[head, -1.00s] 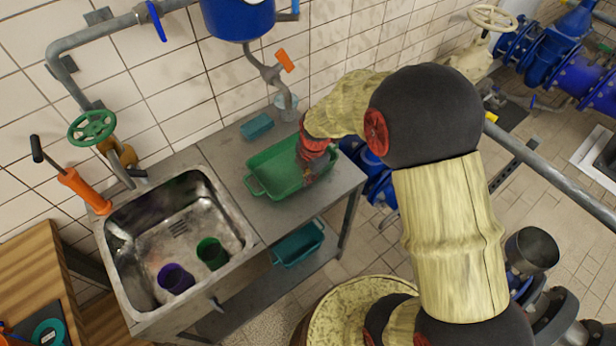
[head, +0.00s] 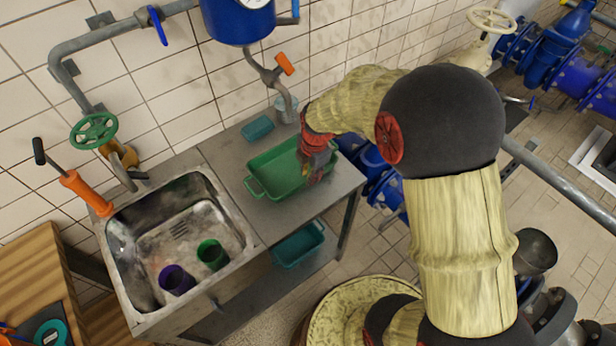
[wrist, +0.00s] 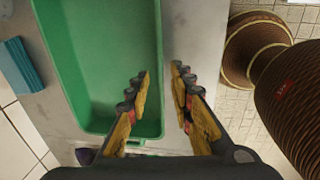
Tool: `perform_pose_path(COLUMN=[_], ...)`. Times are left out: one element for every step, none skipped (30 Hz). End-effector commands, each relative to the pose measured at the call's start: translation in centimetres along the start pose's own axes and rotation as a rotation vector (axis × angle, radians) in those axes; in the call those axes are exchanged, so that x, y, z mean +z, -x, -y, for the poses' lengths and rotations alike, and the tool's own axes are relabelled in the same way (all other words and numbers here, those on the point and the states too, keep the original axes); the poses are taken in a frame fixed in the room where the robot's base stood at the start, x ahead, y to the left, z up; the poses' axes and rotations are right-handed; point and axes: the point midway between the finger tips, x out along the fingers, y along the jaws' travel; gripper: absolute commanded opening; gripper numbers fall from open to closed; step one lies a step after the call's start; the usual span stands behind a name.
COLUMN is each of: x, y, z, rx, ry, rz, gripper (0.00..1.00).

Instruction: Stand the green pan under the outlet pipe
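The green pan (head: 272,172) sits upright on the steel table, right of the sink. The outlet pipe (head: 287,98), with an orange lever (head: 285,64), comes down near the wall behind the pan. A pale, clear container (head: 285,112) stands right below its mouth. My gripper (head: 314,172) is at the pan's right side. In the wrist view my gripper (wrist: 162,72) has its fingers apart, one over the inside of the green pan (wrist: 105,60) and one outside, with the rim between them. A gap shows, and contact with the rim is not clear.
A teal block (head: 257,128) lies behind the pan, near the wall. The sink (head: 180,235) at left holds a purple cup (head: 175,280) and a green cup (head: 212,255). A teal bin (head: 298,245) is on the lower shelf. Bare tabletop (head: 285,210) shows in front of the pan.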

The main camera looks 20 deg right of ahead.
Motion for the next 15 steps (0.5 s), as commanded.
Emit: perform_pose_path(x=[0.1,0.1,0.1,0.1,0.1,0.1,0.1,0.1,0.1,0.1,0.1,0.1,0.1,0.1,0.0], y=[1.6,2.2,3.0,3.7,4.2,5.0,5.5,6.0,6.6,6.9,7.3,7.7,7.9,8.1,8.4], z=[-0.2,-0.2,-0.2,-0.2,-0.2,-0.1,-0.1,-0.1,-0.1,-0.1,-0.1,-0.1,-0.1,-0.1,-0.1], rx=[0.005,0.005,0.004,0.005,0.005,0.003,0.003,0.004,0.003,0.003,0.003,0.003,0.003,0.002,0.002], ry=[0.0,0.0,0.0,0.0,0.0,0.0,0.0,0.0,0.0,0.0,0.0,0.0,0.0,0.0,-0.001], rz=[0.002,0.002,0.002,0.002,0.002,0.001,0.001,0.002,0.002,0.001,0.001,0.001,0.001,0.001,0.001], gripper=[0.23,0.23,0.23,0.23,0.23,0.23,0.23,0.23,0.23,0.23,0.23,0.23,0.23,0.23,0.23])
